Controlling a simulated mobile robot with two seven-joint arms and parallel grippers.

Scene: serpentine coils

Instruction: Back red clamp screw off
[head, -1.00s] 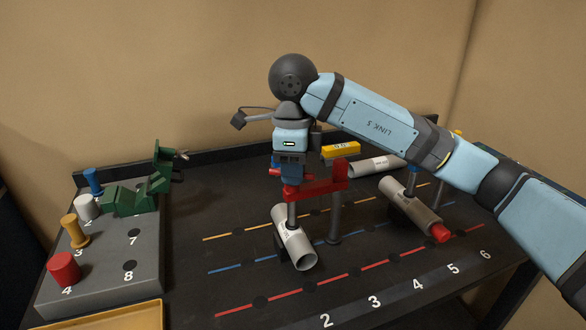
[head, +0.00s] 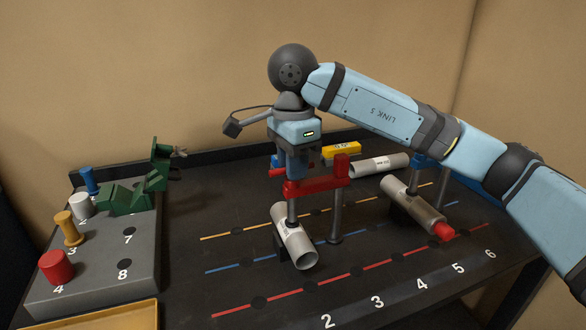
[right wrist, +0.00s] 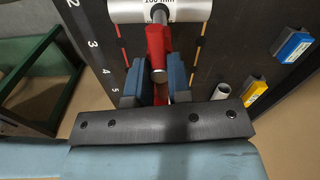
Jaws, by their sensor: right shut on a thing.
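The red clamp (head: 341,170) stands on a grey post (head: 335,222) at the middle of the table. Its screw (head: 291,210) points down onto a pale pipe (head: 290,238) lying beneath it. My right gripper (head: 299,172) comes from above and is shut on the top of the screw. The fingers partly hide the grip. My left gripper is not in view.
A second pipe (head: 405,198) with a red end lies to the right. Another pipe (head: 379,165) and a yellow block (head: 343,149) lie behind. A grey rack (head: 95,270) with coloured pegs and a green bracket (head: 128,199) stands left.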

